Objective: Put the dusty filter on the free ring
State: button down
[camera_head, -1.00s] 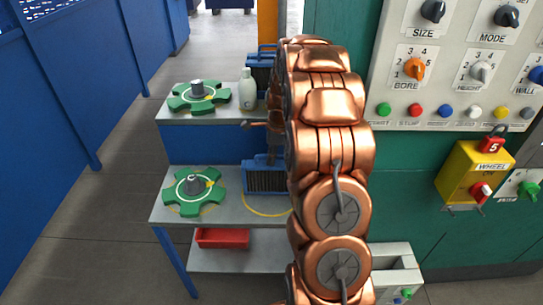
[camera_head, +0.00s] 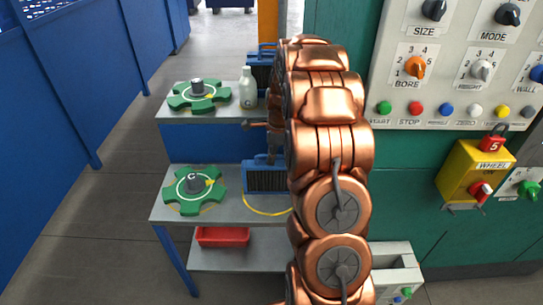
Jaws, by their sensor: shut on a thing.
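A blue-framed filter (camera_head: 265,180) with dark upright fins and a handle on top is at the right of the middle shelf. My gripper (camera_head: 272,147) is mostly hidden behind my copper arm; the part that shows is at this filter's handle, shut on it. A yellow ring (camera_head: 262,212) is marked on the shelf there. Its front arc shows below the filter, which covers its back; I cannot tell whether the filter touches the shelf. A second blue filter (camera_head: 262,68) stands on the upper shelf, partly hidden by my arm. Dust is too fine to make out.
A pale bottle (camera_head: 248,88) stands beside the upper filter. A red tray (camera_head: 222,236) is below. A control panel (camera_head: 455,75) and yellow lock box (camera_head: 474,172) are at right.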

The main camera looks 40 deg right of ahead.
jog(key=c, duration=1.1)
grip_release()
jog(key=shift+f, duration=0.1)
jog(key=shift+c, duration=0.2)
notch_tip(320, 180, up, 12)
jog(key=s+d, duration=0.1)
jog(key=shift+d, duration=0.25)
jog(key=shift+a, duration=0.1)
